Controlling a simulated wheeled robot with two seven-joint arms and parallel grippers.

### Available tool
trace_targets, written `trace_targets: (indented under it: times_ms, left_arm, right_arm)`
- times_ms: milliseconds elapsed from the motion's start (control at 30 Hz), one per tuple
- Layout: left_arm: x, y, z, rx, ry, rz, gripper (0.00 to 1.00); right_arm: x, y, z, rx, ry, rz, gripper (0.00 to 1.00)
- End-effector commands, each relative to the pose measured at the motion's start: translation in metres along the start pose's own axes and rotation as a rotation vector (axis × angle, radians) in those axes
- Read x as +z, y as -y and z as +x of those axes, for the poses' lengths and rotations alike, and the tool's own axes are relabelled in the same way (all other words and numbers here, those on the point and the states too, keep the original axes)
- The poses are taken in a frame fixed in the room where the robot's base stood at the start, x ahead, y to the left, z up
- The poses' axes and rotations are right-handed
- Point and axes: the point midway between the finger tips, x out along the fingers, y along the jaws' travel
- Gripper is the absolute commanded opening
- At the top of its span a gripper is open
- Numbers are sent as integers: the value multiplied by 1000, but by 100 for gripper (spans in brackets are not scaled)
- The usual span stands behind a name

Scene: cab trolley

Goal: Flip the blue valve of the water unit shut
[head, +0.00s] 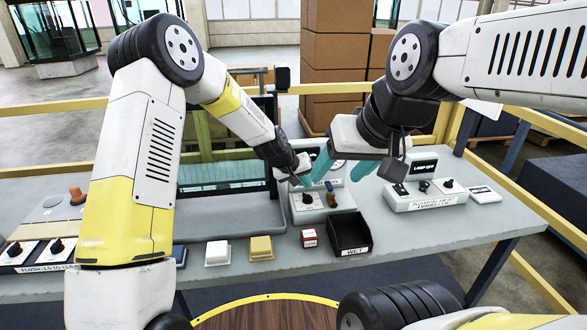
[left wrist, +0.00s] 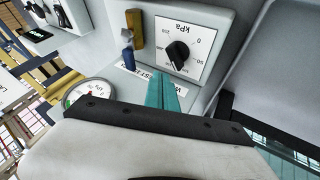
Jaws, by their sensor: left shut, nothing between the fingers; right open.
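The water unit (head: 312,214) is a light box on the table with a black knob on a kPa scale (left wrist: 184,46) and a round gauge (left wrist: 88,93) behind. Its valve has a brass body (head: 332,201) and a blue handle (head: 329,186). In the left wrist view the blue handle (left wrist: 127,58) extends from the brass body (left wrist: 135,28) toward the gauge. My left gripper (head: 305,182) is shut and empty, over the unit's back part; its teal fingertips (left wrist: 162,78) are beside the handle, apart from it. My right gripper (head: 340,172) is open and empty, behind and above the valve.
White (head: 217,253) and yellow (head: 262,249) blocks lie further left. Another control box (head: 425,200) is at right.

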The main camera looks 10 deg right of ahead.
Motion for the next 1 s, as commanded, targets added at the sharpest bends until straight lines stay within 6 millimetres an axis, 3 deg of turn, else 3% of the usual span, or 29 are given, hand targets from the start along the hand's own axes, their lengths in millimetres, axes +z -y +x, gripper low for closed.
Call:
trace_targets:
  times_ms: [100,300,1000]
  left_arm:
    - [0,-6,22,1,0,4,0]
    - [0,-29,32,0,0,3,0]
    - [-2,-35,36,12,10,21,0]
  right_arm:
    - [0,0,0,0,0,0,60]
    - [0,0,0,0,0,0,60]
    - [0,0,0,0,0,0,60]
